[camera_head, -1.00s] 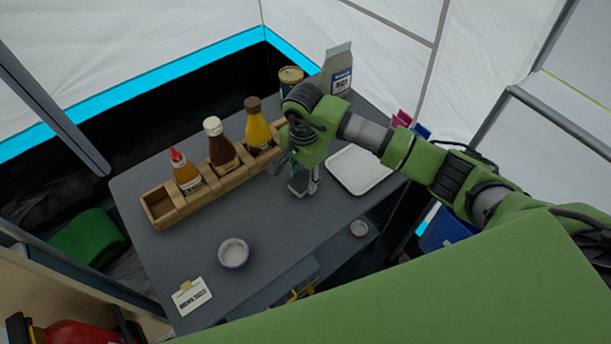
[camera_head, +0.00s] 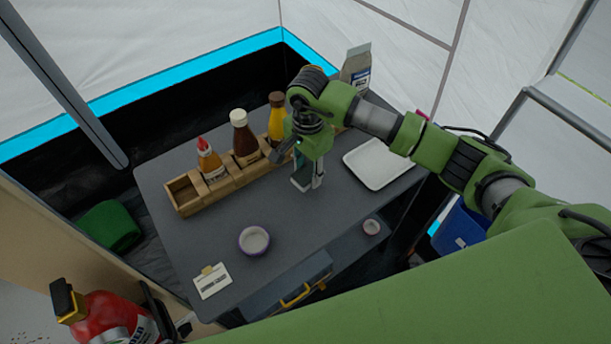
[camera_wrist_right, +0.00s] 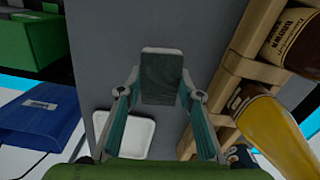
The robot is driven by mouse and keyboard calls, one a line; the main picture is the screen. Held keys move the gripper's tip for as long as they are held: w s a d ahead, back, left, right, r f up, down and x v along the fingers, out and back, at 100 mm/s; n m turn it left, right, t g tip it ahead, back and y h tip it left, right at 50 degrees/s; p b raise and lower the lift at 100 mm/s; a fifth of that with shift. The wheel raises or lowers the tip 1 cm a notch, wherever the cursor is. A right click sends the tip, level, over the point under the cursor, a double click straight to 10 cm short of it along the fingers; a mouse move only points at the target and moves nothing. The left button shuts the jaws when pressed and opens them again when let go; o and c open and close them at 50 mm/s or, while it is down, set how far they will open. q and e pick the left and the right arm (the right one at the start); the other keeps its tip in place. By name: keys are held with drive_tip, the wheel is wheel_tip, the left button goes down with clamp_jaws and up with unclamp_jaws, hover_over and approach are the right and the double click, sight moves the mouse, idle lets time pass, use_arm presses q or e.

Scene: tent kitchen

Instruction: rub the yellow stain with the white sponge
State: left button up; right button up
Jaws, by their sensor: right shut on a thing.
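My right gripper (camera_head: 308,183) is above the grey table (camera_head: 325,215), between the wooden bottle rack and the white tray. In the right wrist view its two teal-sided fingers (camera_wrist_right: 163,92) are shut on a dark grey-green block (camera_wrist_right: 163,78), which they hold by its two sides. I take this block for the sponge, though the face I see is dark, not white. I cannot tell whether it touches the table. No yellow stain shows on the visible tabletop; the gripper and block may hide it. My left gripper is not in view.
The wooden rack (camera_head: 188,195) with sauce bottles stands left of the gripper. The white tray (camera_head: 380,163) lies to its right. The table between bowl and gripper is clear.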

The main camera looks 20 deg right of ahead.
wheel_tip(320, 180, up, 3)
drive_tip(key=shift+a+f+p, duration=0.1)
drive_tip(key=shift+p, duration=0.4)
drive_tip(key=shift+r, duration=0.5)
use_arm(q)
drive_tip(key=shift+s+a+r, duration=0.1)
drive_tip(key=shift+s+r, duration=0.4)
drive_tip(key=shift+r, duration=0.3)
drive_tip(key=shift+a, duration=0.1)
